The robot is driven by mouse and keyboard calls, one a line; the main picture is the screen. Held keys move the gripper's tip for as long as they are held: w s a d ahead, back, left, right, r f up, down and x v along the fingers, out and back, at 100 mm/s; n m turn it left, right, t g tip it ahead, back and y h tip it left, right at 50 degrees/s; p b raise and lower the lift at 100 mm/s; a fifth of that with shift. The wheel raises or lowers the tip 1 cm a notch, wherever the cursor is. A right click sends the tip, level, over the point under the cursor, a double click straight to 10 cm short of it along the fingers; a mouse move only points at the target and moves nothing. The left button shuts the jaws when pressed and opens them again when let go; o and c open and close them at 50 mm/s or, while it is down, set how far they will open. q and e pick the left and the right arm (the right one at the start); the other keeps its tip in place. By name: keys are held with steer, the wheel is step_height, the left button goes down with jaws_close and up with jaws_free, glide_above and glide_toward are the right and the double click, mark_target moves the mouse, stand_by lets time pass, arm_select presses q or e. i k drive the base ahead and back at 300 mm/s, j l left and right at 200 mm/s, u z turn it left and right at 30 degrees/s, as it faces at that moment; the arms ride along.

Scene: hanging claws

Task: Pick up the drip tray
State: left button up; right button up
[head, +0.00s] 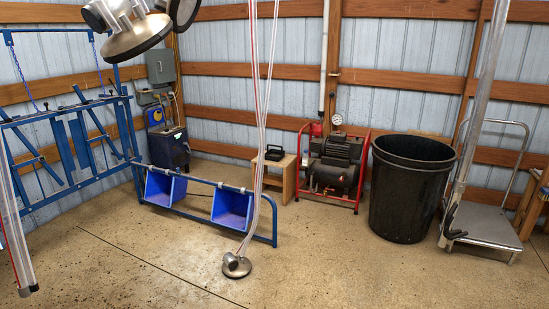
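I cannot pick out a drip tray for certain in the head view. A steel claw (237,265) shows at the low end of clear hoses in the middle; I cannot tell if it touches the floor. Part of another steel claw (135,38) shows large at the top left edge, cut off by the frame. Neither of my grippers is in view.
Blue bins (232,208) hang on a low blue rail. A black barrel (408,190), a red-framed compressor (335,165) and a platform cart (487,228) stand along the back. A blue frame (62,150) stands left. The front floor is largely clear.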

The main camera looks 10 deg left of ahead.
mark_target(275, 151)
steer(key=i+z, duration=0.2)
steer(key=i, duration=4.25)
